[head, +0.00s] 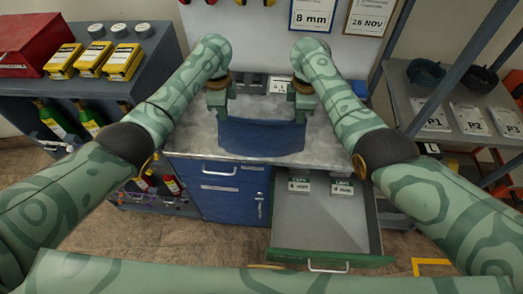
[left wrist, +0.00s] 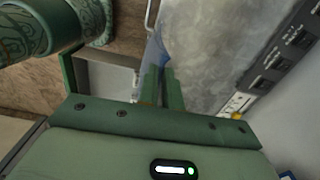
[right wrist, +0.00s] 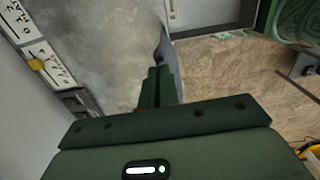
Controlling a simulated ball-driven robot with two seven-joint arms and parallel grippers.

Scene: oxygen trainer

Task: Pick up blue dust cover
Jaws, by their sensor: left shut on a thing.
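The blue dust cover (head: 262,138) hangs as a wide sheet between my two grippers, over the front part of the grey bench top (head: 190,138). My left gripper (head: 222,112) is at its upper left corner and is shut on it. My right gripper (head: 301,114) is at its upper right corner, with its fingers closed together on it. A blue strip of the cover shows past the fingers in the left wrist view (left wrist: 154,54) and in the right wrist view (right wrist: 171,62). The cover hides part of the bench top.
A green-fronted drawer (head: 325,257) stands open below the bench at right, holding labelled caps. A blue cabinet (head: 228,197) is under the bench. A shelf with yellow boxes (head: 92,60) and a red case (head: 35,42) stands left. A rack with labelled plates (head: 478,118) stands right.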

